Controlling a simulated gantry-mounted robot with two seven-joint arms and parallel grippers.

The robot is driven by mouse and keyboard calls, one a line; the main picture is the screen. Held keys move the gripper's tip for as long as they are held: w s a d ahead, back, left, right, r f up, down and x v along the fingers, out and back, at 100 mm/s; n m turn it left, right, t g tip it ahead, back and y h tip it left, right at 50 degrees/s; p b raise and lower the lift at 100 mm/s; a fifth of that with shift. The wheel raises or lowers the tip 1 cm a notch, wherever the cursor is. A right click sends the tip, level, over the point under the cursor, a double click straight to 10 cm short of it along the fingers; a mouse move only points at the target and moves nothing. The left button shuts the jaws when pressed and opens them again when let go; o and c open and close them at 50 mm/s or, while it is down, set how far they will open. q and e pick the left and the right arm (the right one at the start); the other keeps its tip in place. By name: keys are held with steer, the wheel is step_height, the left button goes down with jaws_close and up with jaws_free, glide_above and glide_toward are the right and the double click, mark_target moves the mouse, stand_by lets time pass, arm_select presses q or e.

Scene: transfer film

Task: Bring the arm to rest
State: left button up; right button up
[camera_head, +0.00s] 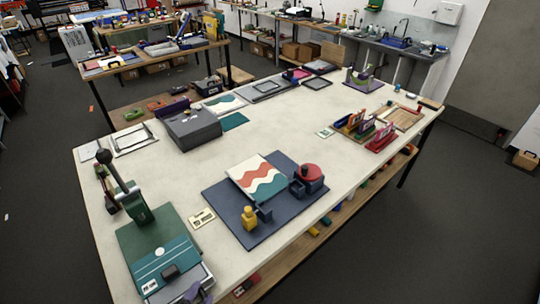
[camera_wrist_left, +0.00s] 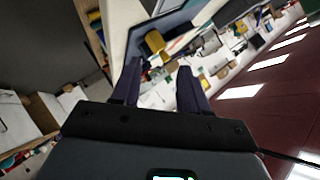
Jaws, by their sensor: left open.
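My left gripper (camera_head: 196,294) shows only in part at the bottom edge of the head view, beside the near end of the green press. In the left wrist view its two dark fingers (camera_wrist_left: 159,68) are spread apart with nothing held between them. My right gripper is in neither view. A sheet with red, cream and teal waves (camera_head: 258,178) lies on a navy board (camera_head: 222,199) on the pale table. A yellow knobbed piece (camera_head: 249,217) and a round red-topped piece (camera_head: 309,173) stand on the board.
The green press (camera_head: 156,252) with an upright black-knobbed lever (camera_head: 104,158) stands at the table's near left. A small cream card (camera_head: 202,218) lies between press and board. A grey box (camera_head: 192,128) and colourful racks (camera_head: 362,127) stand farther back. The tabletop's middle is clear.

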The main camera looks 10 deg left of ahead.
arm_select(q)
steer(key=s+d+f+n+g+h, duration=0.1)
steer(key=s+d+f+n+g, duration=0.1)
steer(key=s+n+g, duration=0.65)
steer(key=s+r+m+p, duration=0.1)
steer(key=s+r+p, duration=0.2)
steer(key=r+p, duration=1.2)
steer(key=shift+r+m+p, duration=0.25)
steer(key=shift+m+p, duration=0.1)
steer(key=shift+p, duration=0.05)
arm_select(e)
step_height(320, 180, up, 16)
